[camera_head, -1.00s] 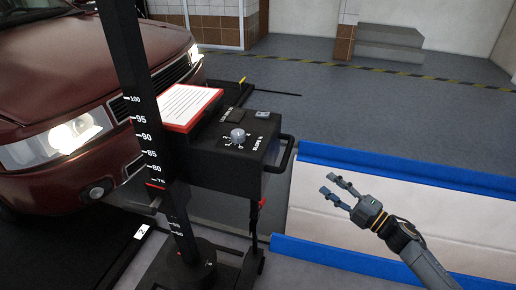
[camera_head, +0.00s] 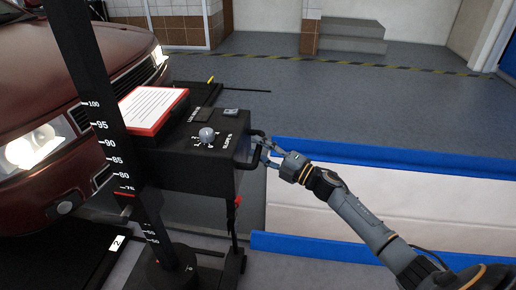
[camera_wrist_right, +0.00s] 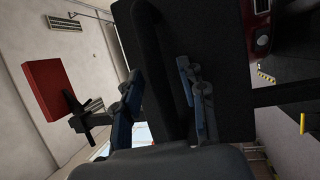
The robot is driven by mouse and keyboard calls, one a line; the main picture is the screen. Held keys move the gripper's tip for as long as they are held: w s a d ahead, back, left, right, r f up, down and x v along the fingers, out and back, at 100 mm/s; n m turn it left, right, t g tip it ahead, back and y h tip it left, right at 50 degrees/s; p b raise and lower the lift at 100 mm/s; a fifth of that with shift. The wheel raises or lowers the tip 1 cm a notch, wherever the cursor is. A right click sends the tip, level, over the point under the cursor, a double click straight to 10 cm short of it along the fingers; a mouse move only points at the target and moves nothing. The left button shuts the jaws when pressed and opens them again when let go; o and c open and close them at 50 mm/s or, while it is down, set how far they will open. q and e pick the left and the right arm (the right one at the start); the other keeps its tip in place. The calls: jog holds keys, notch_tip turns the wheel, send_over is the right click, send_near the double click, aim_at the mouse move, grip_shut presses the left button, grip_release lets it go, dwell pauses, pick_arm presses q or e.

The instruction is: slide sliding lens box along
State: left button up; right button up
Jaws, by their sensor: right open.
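The black lens box (camera_head: 185,160) is mounted beside a tall black post (camera_head: 95,90) with a white number scale. A grey knob (camera_head: 206,135) sits on its top. A black handle (camera_head: 252,163) sticks out from its right side. My right gripper (camera_head: 262,149) is open at this handle. In the right wrist view, the gripper's fingers (camera_wrist_right: 163,105) stand apart on either side of the dark handle bar (camera_wrist_right: 155,50). I cannot tell whether they touch it. My left gripper is not in view.
A dark red car (camera_head: 50,75) with a lit headlight stands close at the left. A red-edged board with white paper (camera_head: 152,108) lies on the box. A blue-edged white panel (camera_head: 370,210) lies to the right. Open grey floor (camera_head: 370,100) spreads behind.

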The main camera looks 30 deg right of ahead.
jog(key=shift+w+a, duration=0.2)
jog(key=shift+w, duration=0.15)
jog(key=shift+c, duration=0.4)
grip_shut()
